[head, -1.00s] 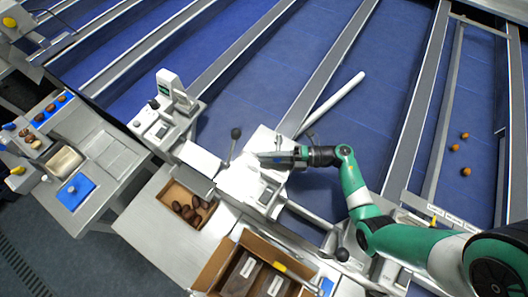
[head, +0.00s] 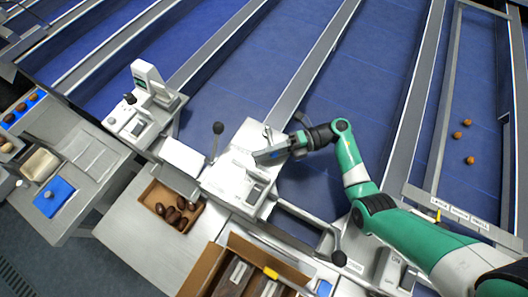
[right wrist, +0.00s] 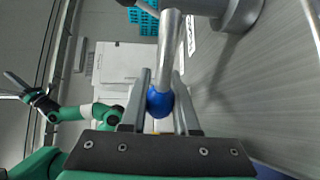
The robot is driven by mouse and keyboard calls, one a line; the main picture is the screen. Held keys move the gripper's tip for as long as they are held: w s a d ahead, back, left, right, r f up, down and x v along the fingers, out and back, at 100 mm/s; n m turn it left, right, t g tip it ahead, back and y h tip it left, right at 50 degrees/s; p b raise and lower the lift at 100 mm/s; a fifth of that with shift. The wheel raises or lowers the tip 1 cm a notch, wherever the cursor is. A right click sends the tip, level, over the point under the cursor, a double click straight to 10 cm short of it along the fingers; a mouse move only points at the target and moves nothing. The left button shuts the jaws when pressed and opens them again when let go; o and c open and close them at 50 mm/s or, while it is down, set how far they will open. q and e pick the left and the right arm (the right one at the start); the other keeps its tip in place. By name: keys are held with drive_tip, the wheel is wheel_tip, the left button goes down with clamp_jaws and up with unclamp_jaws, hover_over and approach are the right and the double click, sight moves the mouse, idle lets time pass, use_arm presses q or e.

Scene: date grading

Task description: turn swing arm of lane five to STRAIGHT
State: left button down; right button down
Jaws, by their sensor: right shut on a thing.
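My right gripper (head: 262,156) is over the pale metal housing (head: 236,170) at the foot of a lane divider. In the right wrist view its two fingers (right wrist: 160,95) are shut around a blue ball knob (right wrist: 160,102) on the end of a grey metal lever (right wrist: 169,50). In the head view the gripper hides this knob. The white swing bar does not show as a separate bar on the blue lane; I cannot tell exactly where it lies. My left gripper (right wrist: 22,88) shows small at the left of the right wrist view, its fingers apart and empty.
Black-knobbed levers stand left (head: 218,128) and right (head: 339,258) of the housing. A box of dates (head: 150,194) and a brown carton (head: 212,258) are in front. Several orange-brown fruits (head: 468,122) lie on the right lane. The blue lane (head: 360,90) beyond the gripper is clear.

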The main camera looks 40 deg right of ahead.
drive_tip(key=c, duration=0.7)
unclamp_jaws()
drive_tip(key=shift+d, duration=0.1)
drive_tip(key=shift+o, duration=0.2)
drive_tip(key=b+v, duration=0.1)
drive_tip(key=v, duration=1)
drive_tip(key=shift+s+d, duration=0.15)
drive_tip(key=shift+d, duration=0.15)
